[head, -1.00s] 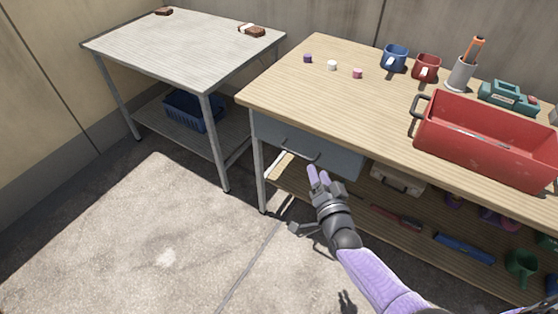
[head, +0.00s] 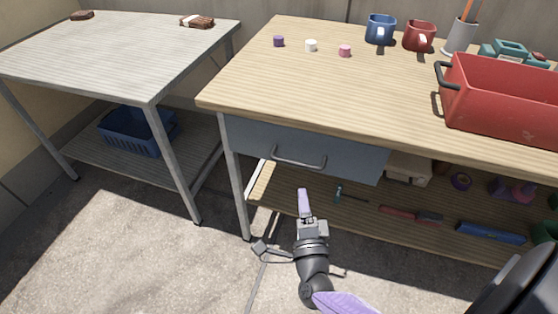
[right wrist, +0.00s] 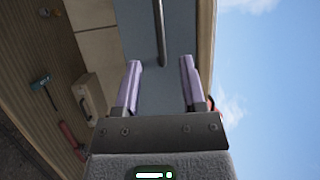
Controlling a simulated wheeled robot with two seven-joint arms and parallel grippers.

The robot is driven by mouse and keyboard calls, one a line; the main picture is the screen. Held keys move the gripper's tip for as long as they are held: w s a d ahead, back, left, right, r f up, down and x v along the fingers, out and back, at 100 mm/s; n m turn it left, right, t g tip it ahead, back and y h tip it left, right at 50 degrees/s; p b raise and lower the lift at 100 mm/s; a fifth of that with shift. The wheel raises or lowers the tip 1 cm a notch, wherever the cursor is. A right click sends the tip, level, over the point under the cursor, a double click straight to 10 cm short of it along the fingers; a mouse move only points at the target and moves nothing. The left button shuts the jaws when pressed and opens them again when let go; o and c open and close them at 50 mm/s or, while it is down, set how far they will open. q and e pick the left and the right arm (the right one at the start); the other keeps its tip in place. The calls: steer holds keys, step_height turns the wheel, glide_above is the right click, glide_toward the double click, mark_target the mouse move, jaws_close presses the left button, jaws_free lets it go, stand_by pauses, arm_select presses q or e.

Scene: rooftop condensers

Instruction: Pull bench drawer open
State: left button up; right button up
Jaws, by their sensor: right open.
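The blue-grey bench drawer (head: 338,155) sits under the left part of the wooden bench top, its front looking closed. Its dark bar handle (head: 299,163) runs across the front. My right gripper (head: 304,191) is open and empty, just below and in front of the handle in the head view, one finger largely covering the other. In the right wrist view, the two lilac fingers (right wrist: 160,63) are spread apart. The handle (right wrist: 160,32) lies ahead, lined up with the gap between them, against the drawer front (right wrist: 178,38). My left gripper is not in view.
The wooden bench top (head: 300,85) holds a red toolbox (head: 500,108), a blue mug (head: 379,30) and a red mug (head: 418,37). A lower shelf under the drawer carries tools and a beige case (head: 408,169). A grey table (head: 110,60) stands left. The floor in front is clear.

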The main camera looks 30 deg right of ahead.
mark_target(298, 164)
steer(key=b+x, duration=0.2)
steer(key=x, duration=0.7)
steer(key=shift+w+d, duration=0.25)
steer(key=c, duration=0.5)
jaws_close()
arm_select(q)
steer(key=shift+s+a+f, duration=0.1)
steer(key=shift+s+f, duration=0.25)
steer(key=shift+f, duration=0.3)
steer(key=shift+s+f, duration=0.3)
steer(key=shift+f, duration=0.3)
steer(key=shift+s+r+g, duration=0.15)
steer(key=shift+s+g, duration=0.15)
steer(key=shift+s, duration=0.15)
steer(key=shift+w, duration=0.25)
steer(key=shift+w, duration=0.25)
